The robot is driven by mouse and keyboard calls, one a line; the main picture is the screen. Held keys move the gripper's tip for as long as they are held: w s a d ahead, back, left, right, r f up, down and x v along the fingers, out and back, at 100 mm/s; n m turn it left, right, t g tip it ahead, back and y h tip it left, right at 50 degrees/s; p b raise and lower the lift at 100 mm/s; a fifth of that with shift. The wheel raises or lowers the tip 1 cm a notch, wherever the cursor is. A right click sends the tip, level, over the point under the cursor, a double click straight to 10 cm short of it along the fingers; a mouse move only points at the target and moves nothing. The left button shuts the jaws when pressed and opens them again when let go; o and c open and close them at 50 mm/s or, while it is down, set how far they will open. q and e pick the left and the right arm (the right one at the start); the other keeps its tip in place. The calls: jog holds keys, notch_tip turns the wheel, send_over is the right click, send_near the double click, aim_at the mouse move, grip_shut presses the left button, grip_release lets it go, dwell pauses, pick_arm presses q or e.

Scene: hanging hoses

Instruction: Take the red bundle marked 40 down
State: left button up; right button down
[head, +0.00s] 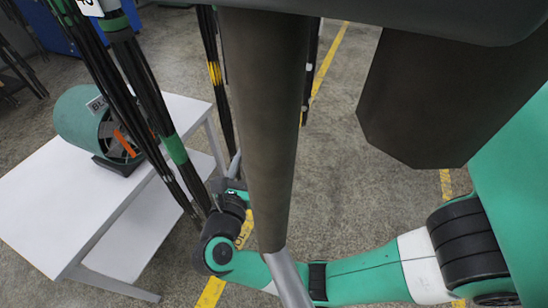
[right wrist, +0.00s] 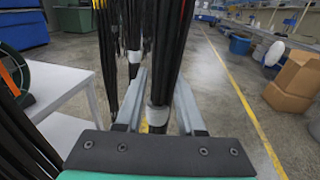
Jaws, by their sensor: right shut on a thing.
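My right gripper (right wrist: 160,98) is shut on a black hose bundle (right wrist: 168,55) that hangs between its two grey fingers in the right wrist view. A pale grey band (right wrist: 157,115) on that bundle sits between the fingers. In the head view my right gripper (head: 233,168) is low, by the lower ends of the hanging bundles, partly hidden by my grey column. A bundle with green bands (head: 135,65) hangs at upper left. A white tag (head: 90,5) there is cut off by the frame edge, with "40" partly readable. No red band is clearly visible. My left gripper is out of view.
A white table (head: 50,225) at left carries a green drum (head: 82,125). A bundle with a yellow band (head: 214,72) hangs close by. In the right wrist view, cardboard boxes (right wrist: 295,85) stand at right, beyond a yellow floor line (right wrist: 235,90); the floor between is clear.

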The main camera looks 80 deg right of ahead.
jog(key=shift+f, duration=0.1)
dwell(0.6)
jog(key=c, duration=1.2)
grip_release()
jog(key=shift+c, duration=0.2)
grip_shut()
